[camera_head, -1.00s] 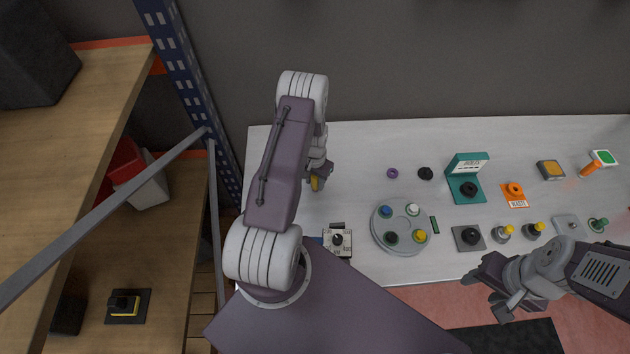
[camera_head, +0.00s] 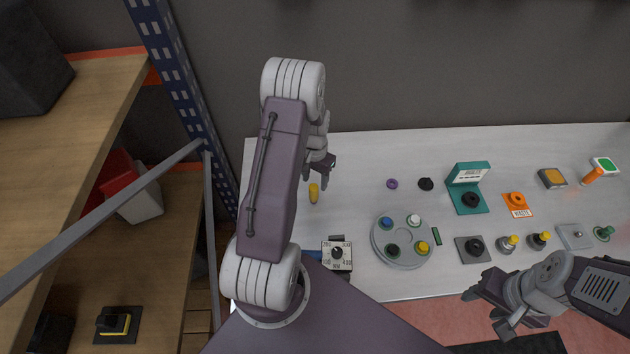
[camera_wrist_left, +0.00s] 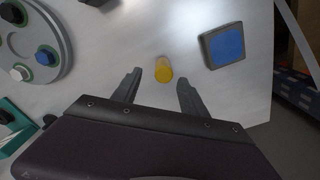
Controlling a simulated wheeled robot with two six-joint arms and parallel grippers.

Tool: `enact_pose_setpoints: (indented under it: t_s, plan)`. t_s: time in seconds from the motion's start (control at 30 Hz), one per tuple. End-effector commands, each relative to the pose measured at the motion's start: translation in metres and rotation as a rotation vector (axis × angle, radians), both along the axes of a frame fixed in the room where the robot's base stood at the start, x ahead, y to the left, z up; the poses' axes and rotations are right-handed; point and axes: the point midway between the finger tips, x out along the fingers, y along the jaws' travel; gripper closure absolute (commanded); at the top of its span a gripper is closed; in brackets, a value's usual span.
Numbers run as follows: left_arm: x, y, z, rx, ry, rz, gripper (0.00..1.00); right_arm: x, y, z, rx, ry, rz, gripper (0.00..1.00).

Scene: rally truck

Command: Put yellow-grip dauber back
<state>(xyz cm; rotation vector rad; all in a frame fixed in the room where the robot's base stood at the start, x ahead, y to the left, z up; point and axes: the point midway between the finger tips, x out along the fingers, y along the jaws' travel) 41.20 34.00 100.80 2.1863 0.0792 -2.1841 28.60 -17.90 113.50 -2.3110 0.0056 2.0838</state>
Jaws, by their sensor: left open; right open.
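A small yellow cylinder (camera_head: 314,192), seemingly a yellow-grip dauber, stands on the white table left of the round grey tray (camera_head: 378,254). In the left wrist view it (camera_wrist_left: 163,70) appears just beyond the gap between my left fingertips (camera_wrist_left: 158,84), which are open and empty. In the head view my left gripper (camera_head: 325,164) is above and beside it, partly hidden by my arm. The tray holds blue, white, dark and yellow pieces (camera_head: 422,247). My right gripper (camera_head: 487,303) is open and empty off the table's front edge.
A blue square pad (camera_wrist_left: 224,46) lies near the yellow cylinder. A dial box (camera_head: 337,256) stands at the front. A blue rack post (camera_head: 178,80) rises at the left.

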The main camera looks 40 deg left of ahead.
Motion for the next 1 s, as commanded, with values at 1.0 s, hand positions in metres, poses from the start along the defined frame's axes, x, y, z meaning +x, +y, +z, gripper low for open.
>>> enact_pose_setpoints:
  t_s: [1.0]
  plan:
    - [-0.127,-0.162,0.095,-0.015,-0.102,-0.048,0.49,0.0,0.0,-0.032,0.0,-0.001,0.0,0.51]
